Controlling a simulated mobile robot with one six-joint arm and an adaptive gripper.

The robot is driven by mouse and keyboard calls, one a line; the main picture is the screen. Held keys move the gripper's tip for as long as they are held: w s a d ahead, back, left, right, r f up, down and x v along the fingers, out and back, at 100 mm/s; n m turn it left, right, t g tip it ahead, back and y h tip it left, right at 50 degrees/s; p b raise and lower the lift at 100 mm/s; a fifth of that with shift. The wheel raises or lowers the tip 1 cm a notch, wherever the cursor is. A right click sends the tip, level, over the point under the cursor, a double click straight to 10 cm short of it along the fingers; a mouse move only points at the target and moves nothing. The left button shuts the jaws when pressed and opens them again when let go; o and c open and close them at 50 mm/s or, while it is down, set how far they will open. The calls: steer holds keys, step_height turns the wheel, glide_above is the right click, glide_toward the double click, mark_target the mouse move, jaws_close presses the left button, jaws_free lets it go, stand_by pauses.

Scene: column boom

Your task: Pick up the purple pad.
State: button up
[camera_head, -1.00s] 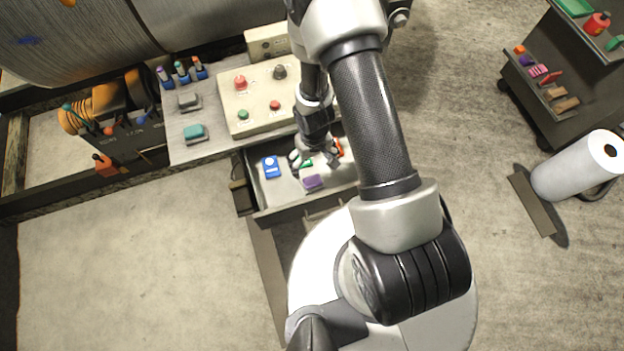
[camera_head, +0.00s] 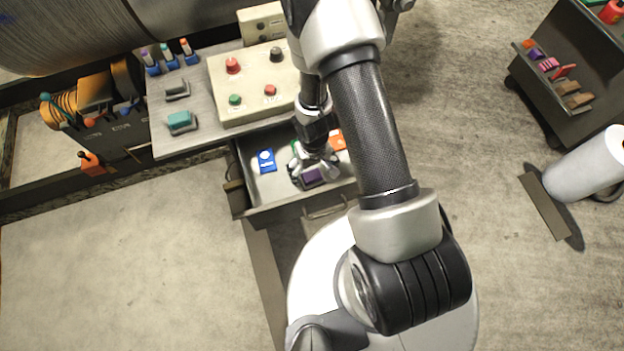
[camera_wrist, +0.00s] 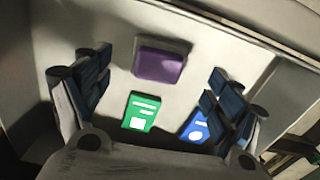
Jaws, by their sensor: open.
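The purple pad (camera_head: 312,176) lies in the open drawer (camera_head: 262,206), towards its front. It also shows in the wrist view (camera_wrist: 160,64), top centre, lying flat and ahead of the spread fingers. My gripper (camera_head: 313,172) is above the drawer at the pad and partly covers it in the head view. In the wrist view my gripper (camera_wrist: 158,95) is open, its two fingers wide apart and nothing between them held. The gap between the fingertips and the pad is hard to judge.
In the drawer lie a green card (camera_wrist: 141,112), a blue card (camera_head: 266,160) and an orange item (camera_head: 337,140). The drawer walls are close around. Above the drawer is a control panel (camera_head: 250,85) with knobs and buttons. A shelf cart (camera_head: 555,80) and white roll (camera_head: 590,165) stand right.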

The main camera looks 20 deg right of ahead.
mark_target(312, 175)
steer(key=f+b, duration=0.2)
steer(key=f, duration=0.1)
steer(key=f+b, duration=0.1)
steer(key=f, duration=0.1)
steer(key=shift+w, duration=0.4)
steer(key=shift+r, duration=0.1)
steer(key=c, duration=1.1)
steer(key=shift+r, duration=0.1)
steer(key=shift+c, duration=0.2)
step_height(312, 175, up, 20)
steer(key=p, duration=1.9)
steer(key=shift+p, duration=0.35)
